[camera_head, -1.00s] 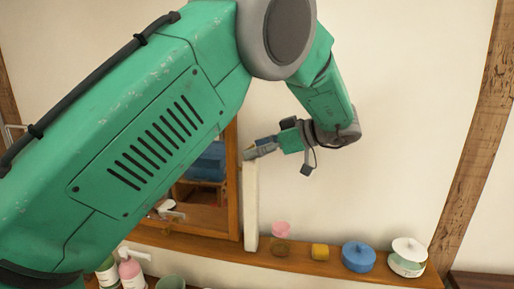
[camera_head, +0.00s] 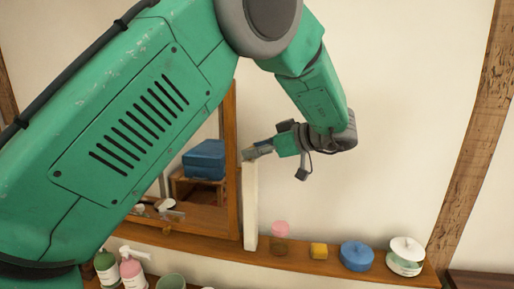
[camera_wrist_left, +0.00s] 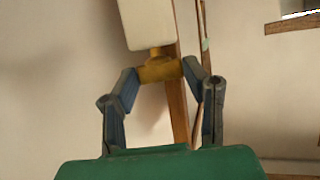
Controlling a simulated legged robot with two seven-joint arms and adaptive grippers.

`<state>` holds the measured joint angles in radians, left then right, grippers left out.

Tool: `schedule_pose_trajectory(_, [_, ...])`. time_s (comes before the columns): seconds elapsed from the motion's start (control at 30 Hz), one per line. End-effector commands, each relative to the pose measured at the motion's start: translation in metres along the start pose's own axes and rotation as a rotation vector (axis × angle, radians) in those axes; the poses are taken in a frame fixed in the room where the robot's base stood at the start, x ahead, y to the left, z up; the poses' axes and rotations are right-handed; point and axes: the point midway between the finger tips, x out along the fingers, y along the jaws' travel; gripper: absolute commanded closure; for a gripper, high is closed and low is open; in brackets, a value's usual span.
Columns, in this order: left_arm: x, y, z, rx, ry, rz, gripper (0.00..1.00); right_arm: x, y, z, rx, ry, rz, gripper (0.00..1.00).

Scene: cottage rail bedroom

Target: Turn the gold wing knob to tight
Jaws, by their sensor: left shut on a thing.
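My left gripper (camera_head: 255,152) reaches in from the left to the top of a white upright post (camera_head: 250,205) beside the mirror. In the left wrist view its two fingers (camera_wrist_left: 160,78) are shut on the gold wing knob (camera_wrist_left: 158,68), one finger at each side. The knob sits at the end of the white post (camera_wrist_left: 148,22). In the head view the knob is hidden by the gripper. My right gripper is in neither view.
A wood-framed mirror (camera_head: 232,170) stands left of the post. Pump bottles (camera_head: 131,270) stand lower left. The wall right of the arm is clear.

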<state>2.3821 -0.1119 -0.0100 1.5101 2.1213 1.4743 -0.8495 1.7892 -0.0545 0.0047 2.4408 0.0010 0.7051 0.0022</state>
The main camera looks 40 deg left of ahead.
Motion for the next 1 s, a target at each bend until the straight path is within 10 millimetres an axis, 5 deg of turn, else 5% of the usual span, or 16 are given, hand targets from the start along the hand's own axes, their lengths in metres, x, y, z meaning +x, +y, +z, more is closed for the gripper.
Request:
schedule_pose_trajectory(0.5, [0.000,-0.006,-0.004,0.160,-0.001,0.389,0.89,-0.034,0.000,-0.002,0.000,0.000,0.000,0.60])
schedule_pose_trajectory(1.0, [0.002,-0.008,-0.003,0.242,0.002,0.592,0.89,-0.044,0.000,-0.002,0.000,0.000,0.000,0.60])
